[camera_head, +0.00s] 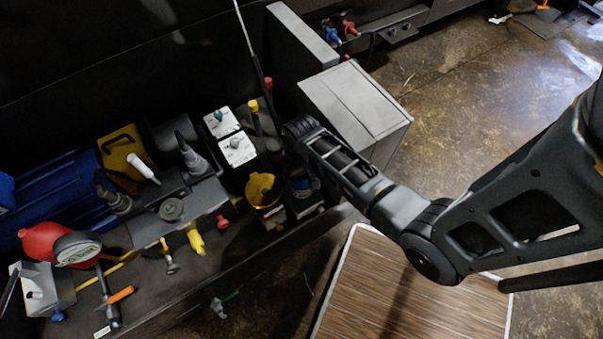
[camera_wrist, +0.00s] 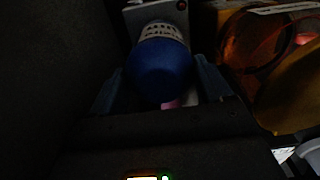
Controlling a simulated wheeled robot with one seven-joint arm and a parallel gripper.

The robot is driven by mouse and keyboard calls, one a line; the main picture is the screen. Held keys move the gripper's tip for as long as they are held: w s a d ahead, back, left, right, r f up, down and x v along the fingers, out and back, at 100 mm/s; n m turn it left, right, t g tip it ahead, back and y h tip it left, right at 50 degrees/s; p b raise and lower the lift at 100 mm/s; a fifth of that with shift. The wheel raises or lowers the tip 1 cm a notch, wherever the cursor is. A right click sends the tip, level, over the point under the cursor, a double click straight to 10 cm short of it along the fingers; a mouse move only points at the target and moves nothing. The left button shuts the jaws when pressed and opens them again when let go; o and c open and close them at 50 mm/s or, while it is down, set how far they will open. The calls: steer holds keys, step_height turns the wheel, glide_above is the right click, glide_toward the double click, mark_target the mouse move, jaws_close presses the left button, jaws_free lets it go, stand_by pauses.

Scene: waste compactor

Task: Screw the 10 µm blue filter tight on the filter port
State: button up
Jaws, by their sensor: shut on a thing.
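The blue filter (camera_wrist: 160,70) shows in the wrist view as a rounded blue cylinder with a pale printed label at its far end. My gripper (camera_wrist: 161,88) is shut on it, with one finger on each side. A grey housing with a small red dot (camera_wrist: 181,5) lies right behind the labelled end. I cannot see whether the filter's thread sits in a port there. In the head view, a small blue patch (camera_head: 302,184) shows below my arm's end, and the gripper's fingers are mostly hidden.
An amber bowl with a yellow top (camera_head: 262,190) stands close left of my gripper; its amber body (camera_wrist: 250,45) fills the wrist view's right side. White-faced boxes (camera_head: 237,148), yellow and red fittings and a red gauge crowd the bench. A grey cabinet (camera_head: 355,105) stands behind my arm.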

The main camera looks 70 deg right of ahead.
steer(key=m, duration=0.5)
stand_by(0.3)
steer(key=m, duration=0.5)
stand_by(0.4)
steer(key=o, duration=1.1)
steer(key=shift+f, duration=0.1)
